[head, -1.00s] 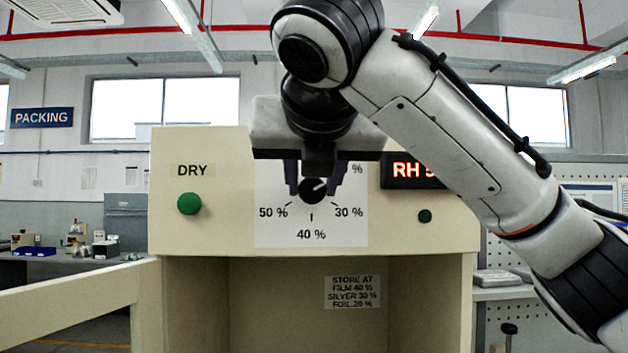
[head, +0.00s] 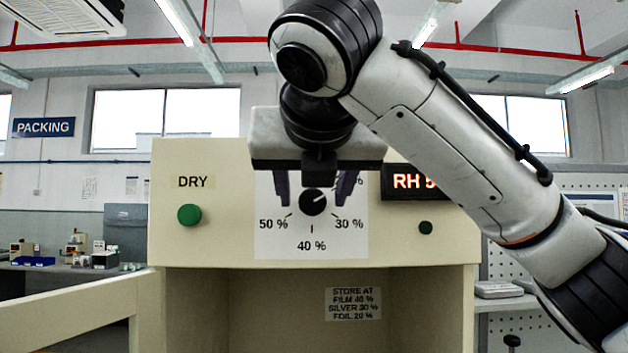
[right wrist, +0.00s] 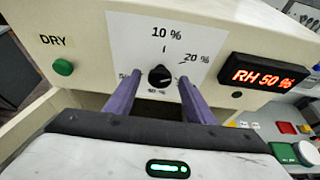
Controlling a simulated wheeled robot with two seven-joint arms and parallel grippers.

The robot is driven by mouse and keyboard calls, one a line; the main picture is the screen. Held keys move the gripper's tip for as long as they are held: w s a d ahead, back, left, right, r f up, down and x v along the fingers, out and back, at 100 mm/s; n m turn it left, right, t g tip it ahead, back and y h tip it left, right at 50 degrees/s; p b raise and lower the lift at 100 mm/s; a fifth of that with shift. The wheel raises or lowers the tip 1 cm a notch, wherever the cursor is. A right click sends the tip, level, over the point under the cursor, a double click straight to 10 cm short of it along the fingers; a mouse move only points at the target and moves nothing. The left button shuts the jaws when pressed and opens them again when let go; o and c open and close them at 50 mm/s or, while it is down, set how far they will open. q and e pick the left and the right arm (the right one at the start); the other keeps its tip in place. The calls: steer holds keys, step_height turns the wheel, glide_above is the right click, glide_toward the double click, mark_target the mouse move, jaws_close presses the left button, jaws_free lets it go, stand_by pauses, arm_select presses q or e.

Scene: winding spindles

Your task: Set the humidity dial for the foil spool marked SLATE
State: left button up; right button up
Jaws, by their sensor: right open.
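The black humidity dial (head: 313,202) is on the front panel of a cream cabinet, over a white scale card (head: 312,247). Its white mark points up and right, towards the 20 % label (right wrist: 200,58) seen in the right wrist view. My right gripper (head: 313,197) is open, with one purple finger on each side of the dial and a gap on both sides. The right wrist view also shows the dial (right wrist: 160,76) between the spread fingers. The gripper hides the card's top in the head view. No spool shows. My left gripper is not in view.
The red display (right wrist: 263,76) reads RH 50 %. A label (head: 353,304) reads film 40 %, silver 30 %, foil 20 %. The cabinet's lower front is an open recess.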

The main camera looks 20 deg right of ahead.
steer(key=b+v, duration=0.2)
steer(key=v, duration=0.8)
steer(key=shift+f, duration=0.15)
